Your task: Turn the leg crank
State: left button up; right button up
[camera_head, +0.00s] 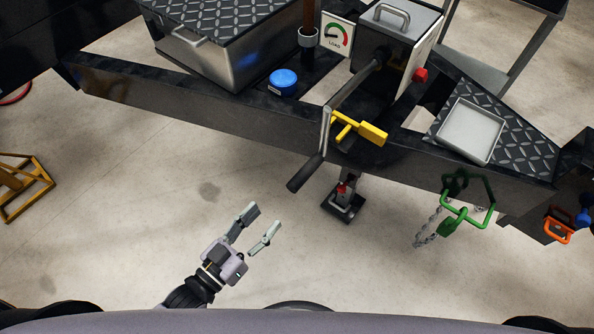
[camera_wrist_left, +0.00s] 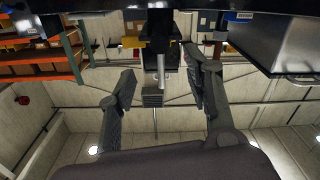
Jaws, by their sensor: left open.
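The leg crank (camera_head: 325,120) shows in the head view at the front of the trailer frame. Its bar runs from the dark box down to a black grip (camera_head: 305,172) that points to the lower left. My left gripper (camera_head: 262,225) is open and empty, below and left of the grip and apart from it. In the left wrist view, my left gripper (camera_wrist_left: 160,66) has its fingers spread, with a dark upright part seen between them; I cannot tell whether it is the crank grip. My right gripper is not in view.
A yellow handle (camera_head: 362,129) sits just right of the crank. The dark trailer frame (camera_head: 180,100) crosses the head view. A foot (camera_head: 343,207) stands below it. A green shackle (camera_head: 468,205) with chain hangs at right. The floor around my left gripper is clear.

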aim_at(305, 173)
pick_arm(q)
jog(key=x, duration=1.6)
jog(key=shift+w+d+f+p, duration=0.1)
jog(key=shift+w+p, duration=0.05)
jog(key=shift+p, duration=0.25)
jog(key=shift+c, duration=0.2)
grip_shut()
